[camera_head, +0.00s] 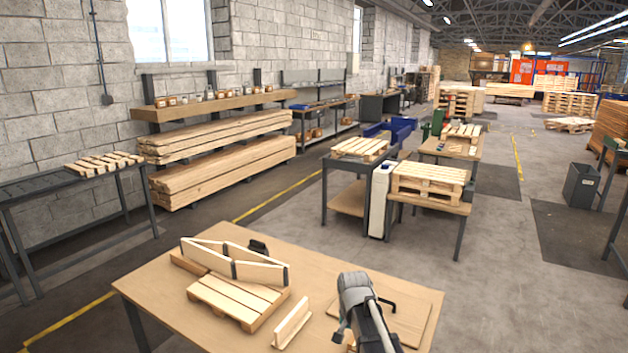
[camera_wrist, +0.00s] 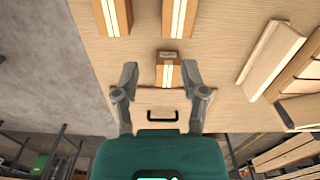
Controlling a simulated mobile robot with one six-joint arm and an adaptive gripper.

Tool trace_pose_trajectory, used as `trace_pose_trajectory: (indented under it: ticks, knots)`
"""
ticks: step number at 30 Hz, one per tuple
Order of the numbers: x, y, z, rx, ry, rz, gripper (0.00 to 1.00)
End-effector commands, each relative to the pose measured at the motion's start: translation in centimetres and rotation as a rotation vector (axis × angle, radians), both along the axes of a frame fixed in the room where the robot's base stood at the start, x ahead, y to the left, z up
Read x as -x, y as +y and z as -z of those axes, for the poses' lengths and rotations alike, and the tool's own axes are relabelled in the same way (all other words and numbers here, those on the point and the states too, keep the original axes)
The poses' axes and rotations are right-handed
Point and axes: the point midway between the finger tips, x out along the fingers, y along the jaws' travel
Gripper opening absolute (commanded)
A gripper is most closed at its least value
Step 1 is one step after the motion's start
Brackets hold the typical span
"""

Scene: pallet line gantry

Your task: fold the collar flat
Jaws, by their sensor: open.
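The wooden collar (camera_head: 207,257) stands on edge at the back of a small slatted pallet (camera_head: 232,297) on the near table. Its boards are joined by dark metal hinges and make a narrow, slanted, partly closed frame. My arm comes in at the lower right of the head view, to the right of the collar; its fingertips are hard to make out there. In the wrist view my gripper (camera_wrist: 160,78) is open, its two fingers apart.
An angled wooden piece (camera_head: 291,324) lies right of the pallet; it also shows in the wrist view (camera_wrist: 270,58). A panel with a black handle (camera_wrist: 162,115) lies on the table (camera_head: 140,289). More striped blocks (camera_wrist: 178,14) are at the wrist view's top. The table's left front is clear.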

Motion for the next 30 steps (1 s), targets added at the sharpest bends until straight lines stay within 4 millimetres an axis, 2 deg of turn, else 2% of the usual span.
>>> trace_pose_trajectory:
  ticks: [1,6,12,17,30]
  knots:
    - [2.6,-1.3,0.0,0.000,0.000,-0.048,0.56]
    - [7.9,-4.4,0.0,0.000,0.000,-0.231,0.56]
    - [12.0,-6.4,0.0,0.000,0.000,-0.386,0.56]
    - [13.0,-7.1,0.0,0.000,0.000,-0.436,0.56]
    - [13.0,-7.1,0.0,0.000,0.000,-0.441,0.56]
